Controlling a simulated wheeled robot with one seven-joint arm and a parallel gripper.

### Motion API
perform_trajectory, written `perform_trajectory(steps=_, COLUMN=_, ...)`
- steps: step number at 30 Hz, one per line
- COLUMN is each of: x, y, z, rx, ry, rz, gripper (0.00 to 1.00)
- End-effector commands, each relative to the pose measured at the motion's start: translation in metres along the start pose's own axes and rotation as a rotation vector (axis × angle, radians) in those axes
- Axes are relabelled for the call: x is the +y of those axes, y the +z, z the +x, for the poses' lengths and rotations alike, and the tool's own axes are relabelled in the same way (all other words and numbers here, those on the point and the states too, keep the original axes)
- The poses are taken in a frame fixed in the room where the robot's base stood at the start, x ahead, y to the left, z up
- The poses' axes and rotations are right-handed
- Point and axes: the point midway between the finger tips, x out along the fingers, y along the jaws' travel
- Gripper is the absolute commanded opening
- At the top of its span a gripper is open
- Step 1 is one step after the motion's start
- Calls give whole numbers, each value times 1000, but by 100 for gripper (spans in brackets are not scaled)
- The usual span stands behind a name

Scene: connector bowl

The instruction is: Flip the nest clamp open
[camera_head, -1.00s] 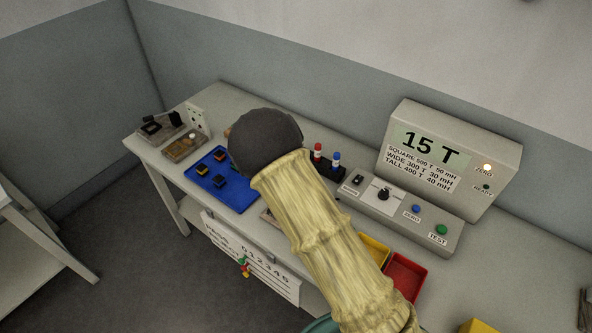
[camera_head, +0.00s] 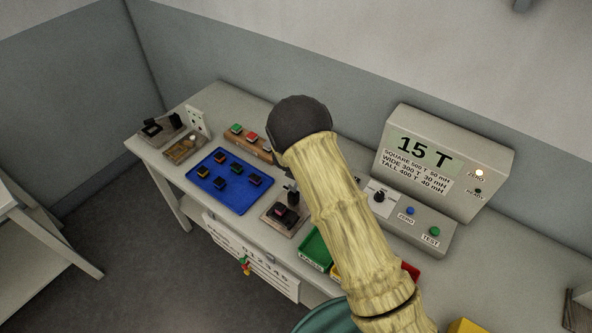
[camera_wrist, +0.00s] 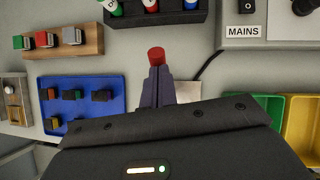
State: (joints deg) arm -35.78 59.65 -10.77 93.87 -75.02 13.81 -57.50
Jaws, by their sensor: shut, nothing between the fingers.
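The nest (camera_head: 272,222) is a tan plate at the front of the bench with a dark red-and-black part on it. A small grey upright piece (camera_head: 291,196), apparently of its clamp, stands at its back edge. In the wrist view my gripper (camera_wrist: 157,72) is shut and empty. A red cylindrical tip (camera_wrist: 156,55), perhaps the clamp handle's end, shows right at the fingertips; I cannot tell whether they touch. My wrist hides most of the nest there. In the head view my dark wrist covers the fingers.
A blue tray (camera_head: 215,199) with several small parts lies left of the nest. A wooden rack (camera_head: 262,152) with coloured blocks is behind it. A green bin (camera_head: 313,254) is right of the nest. The meter box (camera_head: 440,165) and control panel stand at the back right.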

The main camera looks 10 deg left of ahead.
Motion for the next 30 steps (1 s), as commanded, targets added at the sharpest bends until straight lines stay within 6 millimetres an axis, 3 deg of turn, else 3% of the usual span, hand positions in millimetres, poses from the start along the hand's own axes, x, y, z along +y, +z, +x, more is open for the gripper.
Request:
perform_trajectory(steps=12, x=-12, y=21, z=28, rx=-1, ry=-6, rz=9, gripper=0)
perform_trajectory(steps=30, x=-10, y=20, z=35, rx=-1, ry=-5, rz=-1, gripper=0)
